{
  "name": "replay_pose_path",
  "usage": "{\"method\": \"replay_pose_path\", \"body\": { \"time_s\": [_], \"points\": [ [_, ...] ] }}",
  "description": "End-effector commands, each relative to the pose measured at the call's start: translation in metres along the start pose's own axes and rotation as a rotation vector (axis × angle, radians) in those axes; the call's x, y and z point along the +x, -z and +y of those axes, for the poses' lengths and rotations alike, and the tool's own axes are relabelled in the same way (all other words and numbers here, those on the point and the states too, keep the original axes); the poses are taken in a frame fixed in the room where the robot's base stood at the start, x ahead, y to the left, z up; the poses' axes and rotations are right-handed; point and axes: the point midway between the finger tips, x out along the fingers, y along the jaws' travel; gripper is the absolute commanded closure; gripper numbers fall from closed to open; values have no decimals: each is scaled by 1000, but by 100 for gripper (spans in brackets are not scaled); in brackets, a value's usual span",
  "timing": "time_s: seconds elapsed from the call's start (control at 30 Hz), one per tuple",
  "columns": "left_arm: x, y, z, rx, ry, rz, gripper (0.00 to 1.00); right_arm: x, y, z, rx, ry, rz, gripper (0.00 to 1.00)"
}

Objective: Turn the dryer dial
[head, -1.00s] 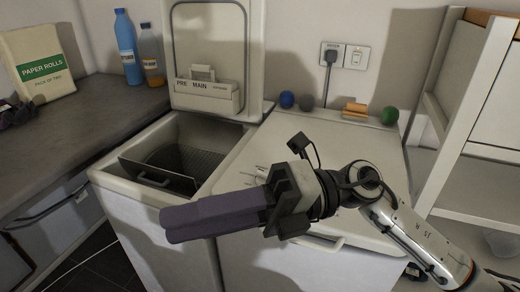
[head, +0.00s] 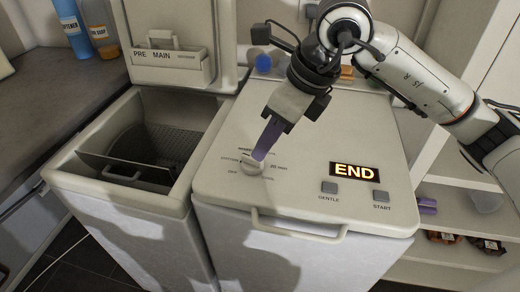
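The dryer (head: 370,140) is the closed white toploader on the right. Its dial (head: 252,165) is a small pale round knob on the left of the top, with printed settings around it. A lit display (head: 354,171) reads END. My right gripper (head: 260,156) points down from above, with its purple fingertips at the dial's upper edge. The fingers are seen nearly edge-on and overlap, so the gap between them is hidden. I cannot tell whether they touch or grip the dial. My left gripper is out of view.
The washer (head: 65,175) stands open to the left, its lid (head: 170,40) raised. GENTLE (head: 329,187) and START (head: 381,196) buttons lie right of the dial. A blue ball (head: 263,63) sits behind. Shelves (head: 450,205) stand at right.

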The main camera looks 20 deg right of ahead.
Motion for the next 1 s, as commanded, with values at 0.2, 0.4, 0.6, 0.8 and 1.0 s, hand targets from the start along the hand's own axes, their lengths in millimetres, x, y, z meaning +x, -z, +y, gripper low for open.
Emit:
{"method": "replay_pose_path", "body": {
  "time_s": [0.2,0.4,0.6,0.8,1.0],
  "points": [
    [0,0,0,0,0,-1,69,33,0,0,1,-3,1,69],
    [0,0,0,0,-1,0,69,44,0,1,-1,-2,0,69],
    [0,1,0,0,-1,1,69,44,0,0,0,-2,-1,69],
    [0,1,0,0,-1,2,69,44,0,0,0,-2,-1,97],
    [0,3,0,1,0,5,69,44,0,0,-2,-3,-1,100]
  ]
}}
